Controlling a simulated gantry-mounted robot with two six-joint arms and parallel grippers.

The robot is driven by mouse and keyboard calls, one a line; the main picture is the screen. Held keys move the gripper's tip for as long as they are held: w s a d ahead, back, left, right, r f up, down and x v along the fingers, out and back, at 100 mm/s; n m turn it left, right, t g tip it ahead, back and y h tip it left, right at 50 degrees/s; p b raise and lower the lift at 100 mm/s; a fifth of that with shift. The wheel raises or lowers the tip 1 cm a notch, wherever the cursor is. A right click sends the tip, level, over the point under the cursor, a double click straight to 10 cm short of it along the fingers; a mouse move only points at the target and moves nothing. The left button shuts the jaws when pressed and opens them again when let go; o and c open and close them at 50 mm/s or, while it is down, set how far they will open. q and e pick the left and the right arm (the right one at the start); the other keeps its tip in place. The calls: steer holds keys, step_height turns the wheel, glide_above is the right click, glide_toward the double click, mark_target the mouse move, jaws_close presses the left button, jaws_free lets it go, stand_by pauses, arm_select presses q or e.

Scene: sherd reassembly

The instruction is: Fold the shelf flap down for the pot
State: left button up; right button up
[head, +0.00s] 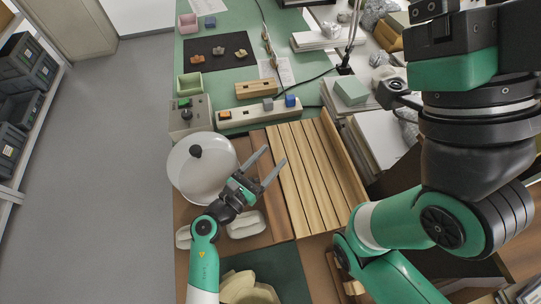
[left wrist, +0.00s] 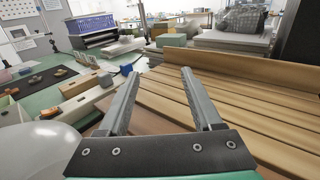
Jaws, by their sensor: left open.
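A slatted wooden panel (head: 297,180), which looks like the shelf flap, lies to the right of my left gripper (head: 274,156). In the left wrist view its slats (left wrist: 245,118) run across the right side, with a raised wooden board (left wrist: 225,68) along the far edge. A hinge is not visible. My left gripper is open and empty, its two fingers (left wrist: 160,78) apart, near the panel's left edge; I cannot tell whether it touches. A white round lidded pot (head: 190,178) with a black knob stands left of the gripper. My right gripper is out of view.
A grey control box (head: 190,115) and a beige strip with coloured blocks (head: 255,113) stand beyond the pot. Pale dishes (head: 245,225) lie near my left wrist. A dark mat with sherds (head: 215,53) is farther back. My right arm fills the right side.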

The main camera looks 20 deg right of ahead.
arm_select(q)
steer(key=p+v, duration=0.3)
steer(key=v, duration=0.8)
